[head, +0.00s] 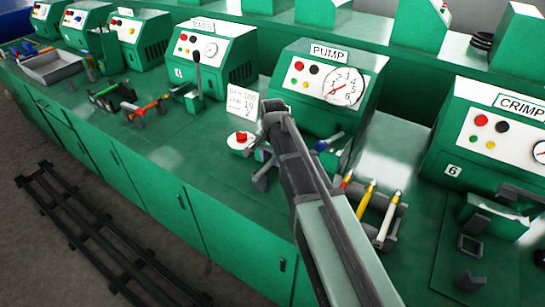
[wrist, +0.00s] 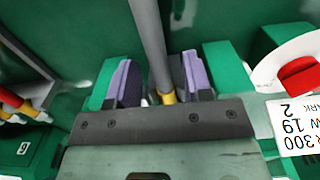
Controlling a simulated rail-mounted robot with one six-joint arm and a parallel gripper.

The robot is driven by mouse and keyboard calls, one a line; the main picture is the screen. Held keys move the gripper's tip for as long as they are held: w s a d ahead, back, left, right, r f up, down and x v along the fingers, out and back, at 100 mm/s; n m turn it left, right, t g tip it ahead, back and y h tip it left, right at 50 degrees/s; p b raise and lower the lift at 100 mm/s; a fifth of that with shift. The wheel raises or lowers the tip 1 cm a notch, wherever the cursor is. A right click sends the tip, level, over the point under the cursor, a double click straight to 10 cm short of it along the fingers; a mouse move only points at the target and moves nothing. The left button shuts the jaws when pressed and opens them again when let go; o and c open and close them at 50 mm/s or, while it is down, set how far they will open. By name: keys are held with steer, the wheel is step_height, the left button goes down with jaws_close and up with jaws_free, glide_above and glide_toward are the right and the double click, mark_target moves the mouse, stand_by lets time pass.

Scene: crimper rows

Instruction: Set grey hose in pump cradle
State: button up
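The grey hose (wrist: 148,35) runs down the wrist view to a yellow end fitting (wrist: 167,97). My gripper (wrist: 157,80) has its two purple-padded fingers on either side of the hose, with a gap visible on both sides, so it looks open around it. Green blocks (wrist: 226,68), apparently part of the pump cradle, stand outside the fingers. In the head view my arm reaches across to the front of the pump machine (head: 325,85) and hides the hose and most of the cradle. Whether the hose rests fully in the cradle cannot be told.
A white disc with a red button (head: 240,141) and a white card (head: 242,103) stand left of my arm. A rack with coloured hoses (head: 384,220) is close on the right. The crimp machine (head: 500,140) stands farther right.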

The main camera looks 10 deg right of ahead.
step_height(320, 180, up, 11)
steer(key=p, duration=1)
steer(key=shift+p, duration=0.4)
steer(key=shift+f, duration=0.1)
